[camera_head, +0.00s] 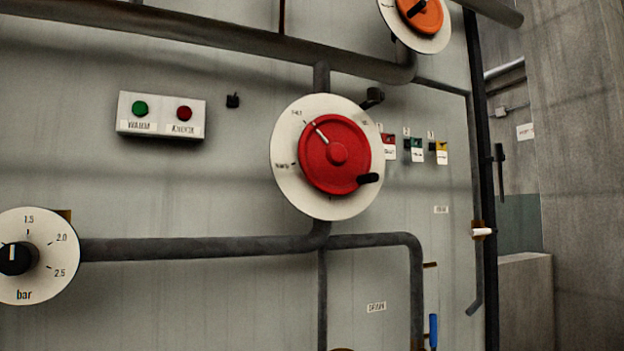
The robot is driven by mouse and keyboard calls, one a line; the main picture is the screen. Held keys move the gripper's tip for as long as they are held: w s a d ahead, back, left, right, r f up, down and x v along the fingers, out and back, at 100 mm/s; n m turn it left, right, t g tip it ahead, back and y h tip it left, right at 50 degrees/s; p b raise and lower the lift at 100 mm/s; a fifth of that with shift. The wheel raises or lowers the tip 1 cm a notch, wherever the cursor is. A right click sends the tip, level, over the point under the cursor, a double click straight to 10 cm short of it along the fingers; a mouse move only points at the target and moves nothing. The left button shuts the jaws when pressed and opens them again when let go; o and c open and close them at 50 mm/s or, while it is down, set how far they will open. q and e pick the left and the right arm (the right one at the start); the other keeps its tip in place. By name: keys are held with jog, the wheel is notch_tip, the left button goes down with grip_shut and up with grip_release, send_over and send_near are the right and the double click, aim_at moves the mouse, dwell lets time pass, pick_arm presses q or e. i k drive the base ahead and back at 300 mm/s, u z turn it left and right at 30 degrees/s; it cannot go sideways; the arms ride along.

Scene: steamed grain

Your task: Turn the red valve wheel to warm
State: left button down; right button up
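The red valve wheel (325,170) sits on a round white dial plate (289,181) on the grey panel, a little right of the picture's middle. A white pointer line on the wheel points up and left, close to a mark with a small label at the upper left of the plate. Another label, too blurred to read surely, is at the plate's left edge, and one is at the upper right. A black handle knob (368,179) sticks out at the wheel's lower right. Neither gripper shows in the head view.
A white box (160,115) with a green and a red button is at upper left. A bar dial (35,257) is at lower left, an orange wheel (425,17) at the top. Dark pipes (190,248) run across the panel. Small coloured tags (415,150) hang right of the wheel.

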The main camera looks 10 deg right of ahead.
aim_at(334, 153)
jog(key=u, duration=0.25)
jog(key=i, duration=0.65)
jog(key=z, duration=1.45)
